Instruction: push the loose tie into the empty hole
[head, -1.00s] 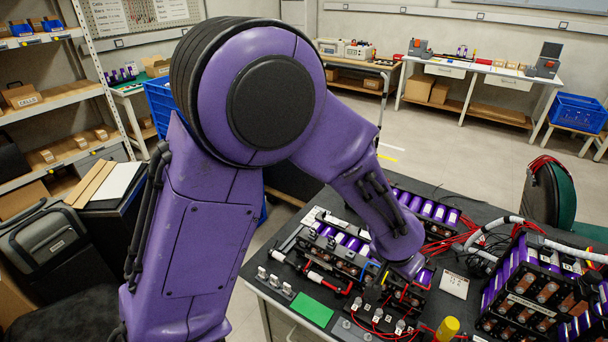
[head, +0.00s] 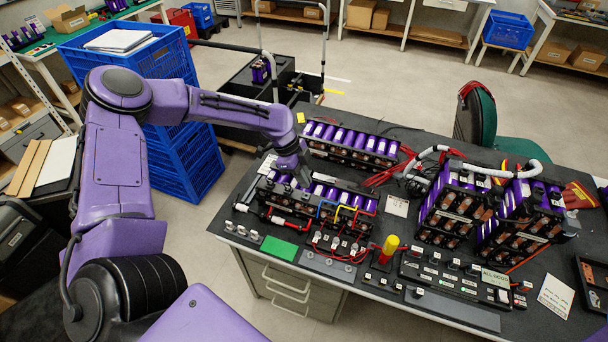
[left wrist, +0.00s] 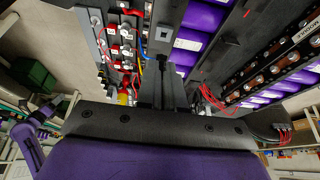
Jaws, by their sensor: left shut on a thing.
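The battery module (head: 320,202) with purple cells lies near the front left of the black table. Coloured ties run along its front: a red one (head: 279,219), a blue one (head: 323,208) and a yellow one (head: 345,212). I cannot tell which tie is loose, and no empty hole can be made out. My left gripper (head: 303,178) reaches down at the module's rear side, left of the blue tie. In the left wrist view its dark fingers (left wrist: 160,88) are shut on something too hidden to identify.
A second module (head: 350,145) lies behind. Taller cell stacks (head: 455,208) stand at the right. In front are a green pad (head: 279,248), a yellow-topped post (head: 389,246) and a labelled strip (head: 440,278). Red cables (head: 392,175) lie between. Blue crates (head: 185,160) stand left of the table.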

